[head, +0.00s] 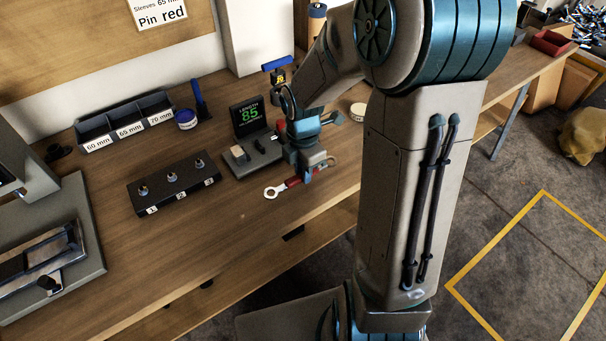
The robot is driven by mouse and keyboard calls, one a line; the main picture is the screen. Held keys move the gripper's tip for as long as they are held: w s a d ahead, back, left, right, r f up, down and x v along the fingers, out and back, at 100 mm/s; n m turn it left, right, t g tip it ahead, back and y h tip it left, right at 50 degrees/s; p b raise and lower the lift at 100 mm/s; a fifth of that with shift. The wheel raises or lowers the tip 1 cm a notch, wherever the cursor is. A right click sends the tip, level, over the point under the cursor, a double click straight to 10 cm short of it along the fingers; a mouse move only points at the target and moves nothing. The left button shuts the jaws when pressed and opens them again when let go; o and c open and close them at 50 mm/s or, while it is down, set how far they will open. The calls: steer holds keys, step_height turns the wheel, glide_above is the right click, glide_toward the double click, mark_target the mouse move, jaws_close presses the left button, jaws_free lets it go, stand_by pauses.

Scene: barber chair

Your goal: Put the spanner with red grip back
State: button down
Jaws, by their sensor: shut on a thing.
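The spanner with red grip (292,183) shows near the front edge of the workbench, below and beside my gripper. Its silver ring end (271,192) points to the lower left, and part of its middle is hidden by the fingers. My gripper (307,172) is shut on the spanner. Whether the spanner touches the bench top or is held just above it I cannot tell. My arm hides part of the bench to the right.
A gauge with a green "85" display (250,115) stands just left of my gripper. A black block with three pegs (173,183) is further left.

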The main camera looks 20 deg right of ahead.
steer(key=shift+f, duration=0.95)
steer(key=shift+f, duration=0.15)
steer(key=c, duration=1.3)
jaws_free()
